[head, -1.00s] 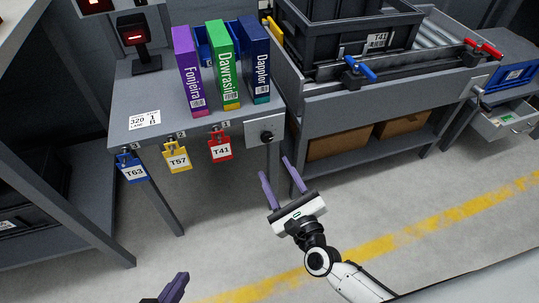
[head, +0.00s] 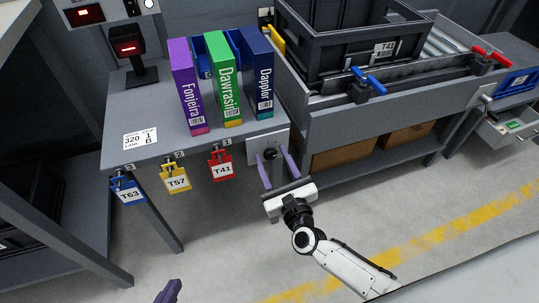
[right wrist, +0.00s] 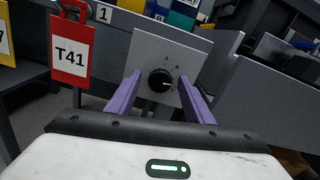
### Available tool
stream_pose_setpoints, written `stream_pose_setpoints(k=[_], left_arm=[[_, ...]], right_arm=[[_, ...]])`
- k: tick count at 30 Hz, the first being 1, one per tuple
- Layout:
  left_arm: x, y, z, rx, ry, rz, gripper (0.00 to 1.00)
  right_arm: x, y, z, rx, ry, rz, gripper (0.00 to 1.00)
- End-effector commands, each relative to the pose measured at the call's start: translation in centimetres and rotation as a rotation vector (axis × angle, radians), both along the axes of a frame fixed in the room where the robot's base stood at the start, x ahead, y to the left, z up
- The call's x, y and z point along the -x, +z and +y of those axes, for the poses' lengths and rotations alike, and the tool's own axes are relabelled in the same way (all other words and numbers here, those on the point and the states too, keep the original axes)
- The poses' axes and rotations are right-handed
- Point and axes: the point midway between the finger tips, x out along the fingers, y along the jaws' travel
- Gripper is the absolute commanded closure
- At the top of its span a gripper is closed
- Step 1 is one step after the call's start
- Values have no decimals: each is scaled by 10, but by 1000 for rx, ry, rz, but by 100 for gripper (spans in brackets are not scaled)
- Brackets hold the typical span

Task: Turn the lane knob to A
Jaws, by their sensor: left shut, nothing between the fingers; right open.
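The lane knob is a round black knob (right wrist: 160,81) on a light grey plate (right wrist: 150,50) at the front of the table. In the head view the knob (head: 270,154) shows just beyond my right fingertips. My right gripper (head: 272,160) is open, its two purple fingers pointing at the plate, one on each side of the knob as seen in the right wrist view (right wrist: 160,92). I cannot tell whether they touch it. My left gripper (head: 170,291) shows only as a purple fingertip at the bottom edge.
Red (head: 221,166), yellow (head: 175,178) and blue (head: 128,190) tags hang from the table edge left of the plate. Purple, green and blue boxes stand on the table (head: 165,127). A label (head: 140,138) reads "320 1 B". A conveyor with a black crate (head: 350,50) stands to the right.

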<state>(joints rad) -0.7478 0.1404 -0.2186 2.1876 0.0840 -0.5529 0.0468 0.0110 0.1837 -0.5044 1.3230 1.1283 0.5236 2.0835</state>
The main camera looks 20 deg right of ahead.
Motion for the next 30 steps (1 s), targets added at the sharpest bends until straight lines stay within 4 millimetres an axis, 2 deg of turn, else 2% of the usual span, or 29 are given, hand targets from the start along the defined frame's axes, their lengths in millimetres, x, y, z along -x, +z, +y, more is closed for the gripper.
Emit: stream_pose_setpoints(k=[6, 12, 14, 23, 30], left_arm=[[2, -2, 0, -1, 0, 6, 100], [3, -3, 0, -2, 0, 9, 100], [3, -3, 0, -2, 0, 9, 100], [3, -2, 0, -1, -1, 9, 100], [2, 0, 0, -1, 0, 6, 100]], right_arm=[[0, 0, 0, 0, 0, 0, 53], [0, 0, 0, 0, 0, 0, 87], [0, 0, 0, 0, 0, 0, 94], [0, 0, 0, 38, -1, -1, 94], [0, 0, 0, 176, -1, -6, 94]])
